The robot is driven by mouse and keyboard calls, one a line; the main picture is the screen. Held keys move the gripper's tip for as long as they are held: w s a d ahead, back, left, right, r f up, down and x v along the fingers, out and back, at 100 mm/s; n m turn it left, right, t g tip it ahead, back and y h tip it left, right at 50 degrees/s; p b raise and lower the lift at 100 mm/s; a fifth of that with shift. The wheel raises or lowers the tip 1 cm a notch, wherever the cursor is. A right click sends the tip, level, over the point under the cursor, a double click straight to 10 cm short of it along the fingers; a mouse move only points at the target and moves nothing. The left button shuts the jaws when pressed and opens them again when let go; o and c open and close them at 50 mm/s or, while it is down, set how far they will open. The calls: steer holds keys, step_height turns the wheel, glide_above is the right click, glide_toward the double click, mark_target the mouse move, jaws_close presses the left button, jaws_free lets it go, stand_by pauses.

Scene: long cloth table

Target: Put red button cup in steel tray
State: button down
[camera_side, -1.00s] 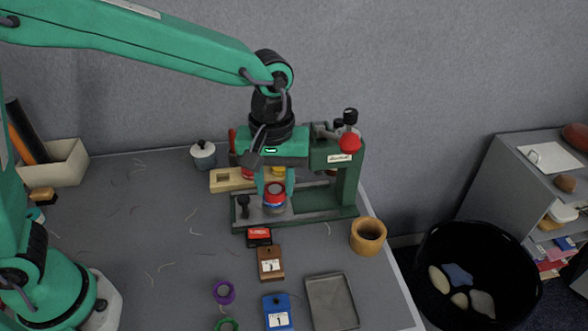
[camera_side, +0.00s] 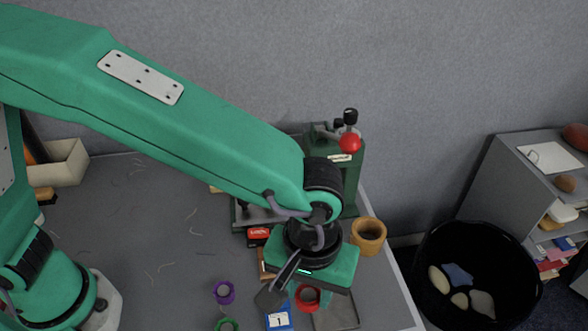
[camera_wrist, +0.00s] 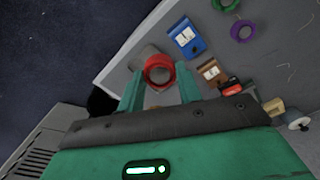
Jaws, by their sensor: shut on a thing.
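The red button cup (camera_side: 311,304) is held between the fingers of my gripper (camera_side: 308,293), with its open ring facing up. It also shows in the wrist view (camera_wrist: 159,62) between the two green fingertips (camera_wrist: 160,76). The steel tray (camera_side: 344,313) lies flat on the table at the front right, partly hidden by my gripper and the cup. In the side view the cup overlaps the tray's left part. How high it is above the tray I cannot tell.
A blue block marked 1 (camera_side: 278,319) is close left of the tray, with purple (camera_side: 224,292) and green (camera_side: 227,325) rings further left. A wooden cup (camera_side: 368,237) and the green press (camera_side: 350,175) stand behind. A black bin (camera_side: 480,240) is beyond the table's right edge.

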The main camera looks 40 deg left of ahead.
steer(key=shift+m, duration=0.5)
steer(key=s+d, duration=0.1)
steer(key=s, duration=0.1)
steer(key=s+d+f, duration=0.1)
steer(key=s+d, duration=0.1)
steer(key=shift+s, duration=0.1)
steer(key=shift+f, duration=0.1)
glide_above(332, 303)
step_height(332, 303, down, 7)
steer(key=shift+r, duration=0.1)
steer(key=shift+f, duration=2.05)
steer(key=shift+f, duration=0.15)
steer(key=c, duration=1.2)
jaws_free()
steer(key=shift+c, duration=0.2)
